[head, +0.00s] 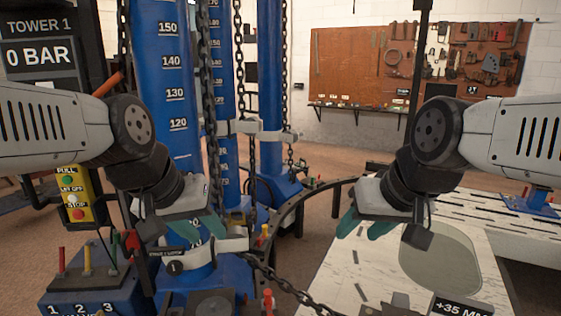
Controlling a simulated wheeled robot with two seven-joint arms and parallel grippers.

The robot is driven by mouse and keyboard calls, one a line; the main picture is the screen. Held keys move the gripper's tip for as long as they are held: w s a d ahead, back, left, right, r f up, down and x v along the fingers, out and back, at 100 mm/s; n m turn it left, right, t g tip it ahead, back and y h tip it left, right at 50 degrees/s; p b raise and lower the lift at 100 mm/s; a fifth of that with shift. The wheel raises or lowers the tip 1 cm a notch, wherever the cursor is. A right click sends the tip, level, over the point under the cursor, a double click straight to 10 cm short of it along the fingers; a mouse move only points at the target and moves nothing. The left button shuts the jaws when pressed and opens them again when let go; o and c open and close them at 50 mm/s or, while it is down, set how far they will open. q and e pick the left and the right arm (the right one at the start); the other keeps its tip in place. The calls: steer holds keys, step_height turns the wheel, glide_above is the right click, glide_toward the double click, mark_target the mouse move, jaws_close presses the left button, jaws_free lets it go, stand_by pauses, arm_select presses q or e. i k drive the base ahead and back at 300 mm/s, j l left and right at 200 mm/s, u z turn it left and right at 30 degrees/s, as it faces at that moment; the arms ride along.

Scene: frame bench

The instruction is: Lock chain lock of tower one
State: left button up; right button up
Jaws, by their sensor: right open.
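Tower one is taken to be the blue column (163,75) with the white height scale, beside the "TOWER 1" display (38,50) reading 0 BAR. A dark chain (207,75) hangs along its right side. Low on the column is a white collar (200,253) with a black round knob (175,268), which looks like the chain lock; its exact state is not clear. My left gripper (200,229) is open and empty, just above and in front of the collar, partly covering the column. My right gripper (365,225) is open and empty, over the bench's left edge.
A white bench plate (370,285) with an oval opening lies at the right. A blue valve box (95,285) with coloured levers stands at lower left, under a yellow button box (76,200). Other blue columns (270,90) and chains stand behind. A slack chain (290,288) crosses the lower middle.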

mark_target(110, 83)
steer(key=u, duration=1.25)
